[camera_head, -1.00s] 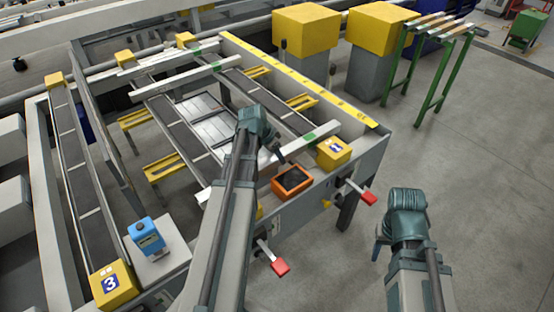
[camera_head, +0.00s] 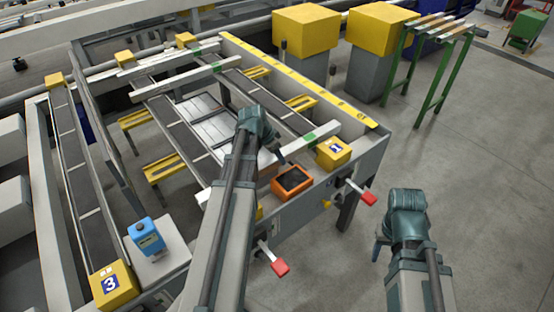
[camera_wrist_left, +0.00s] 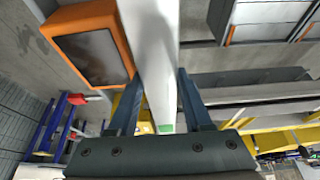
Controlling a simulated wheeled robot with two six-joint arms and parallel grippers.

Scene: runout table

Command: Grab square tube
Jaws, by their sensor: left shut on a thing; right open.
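A pale square tube (camera_head: 301,141) with a green mark lies across the near part of the runout table (camera_head: 372,150). My left gripper (camera_head: 279,153) is at this tube, partly hidden behind my own wrist. In the left wrist view the tube (camera_wrist_left: 152,35) runs between the two fingers of the gripper (camera_wrist_left: 160,75), which are shut on it. The green mark shows near the gripper's palm. Two similar tubes, a middle one (camera_head: 175,80) and a far one (camera_head: 165,62), lie further back. My right gripper (camera_head: 380,245) is open and empty above the floor, right of the table.
An orange-framed box (camera_head: 292,181) stands close beside the held tube, and also shows in the wrist view (camera_wrist_left: 88,45). A yellow block (camera_head: 333,152), red-tipped handles (camera_head: 279,267) and a blue device (camera_head: 146,238) are along the near edge.

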